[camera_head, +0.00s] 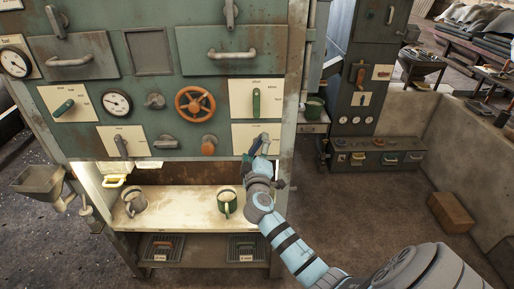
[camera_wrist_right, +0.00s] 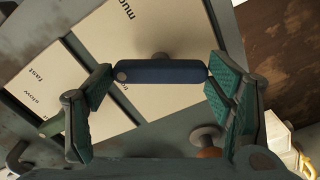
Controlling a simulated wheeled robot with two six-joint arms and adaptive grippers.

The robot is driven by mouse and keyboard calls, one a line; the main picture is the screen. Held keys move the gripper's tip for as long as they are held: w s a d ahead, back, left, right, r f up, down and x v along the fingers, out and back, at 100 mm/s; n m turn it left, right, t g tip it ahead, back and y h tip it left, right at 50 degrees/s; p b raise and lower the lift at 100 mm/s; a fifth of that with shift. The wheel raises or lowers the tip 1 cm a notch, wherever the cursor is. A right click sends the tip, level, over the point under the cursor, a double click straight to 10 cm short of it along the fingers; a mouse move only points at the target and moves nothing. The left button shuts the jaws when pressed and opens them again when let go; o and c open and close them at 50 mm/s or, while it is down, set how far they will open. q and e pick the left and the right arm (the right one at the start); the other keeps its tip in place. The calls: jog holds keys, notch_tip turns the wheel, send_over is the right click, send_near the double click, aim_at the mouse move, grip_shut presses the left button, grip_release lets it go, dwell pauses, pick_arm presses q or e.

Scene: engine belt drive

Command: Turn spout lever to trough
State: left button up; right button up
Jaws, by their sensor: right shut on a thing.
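The lever (camera_wrist_right: 160,72) is a dark blue bar on a pale plate (camera_wrist_right: 120,45) in the right wrist view; the word "mug" can be read on this plate. In the head view the plate (camera_head: 241,133) is at the lower right of the green panel, and the lever is largely hidden by my gripper. My right gripper (camera_head: 257,153) is at the lever; in the wrist view its green-padded fingers (camera_wrist_right: 162,78) are shut on the bar, one at each end. My left gripper is not in view.
An orange handwheel (camera_head: 195,104) and a green-handled lever (camera_head: 256,102) sit higher on the panel. A metal hopper (camera_head: 40,180) hangs at the left.

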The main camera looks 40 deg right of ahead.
jog(key=n+p, duration=0.1)
jog(key=n, duration=0.4)
jog(key=shift+n+p, duration=0.35)
jog(key=shift+n, duration=0.05)
jog(key=shift+f, duration=0.15)
jog(key=o, duration=1.2)
jog(key=v, duration=1.2)
jog(key=shift+a, duration=0.1)
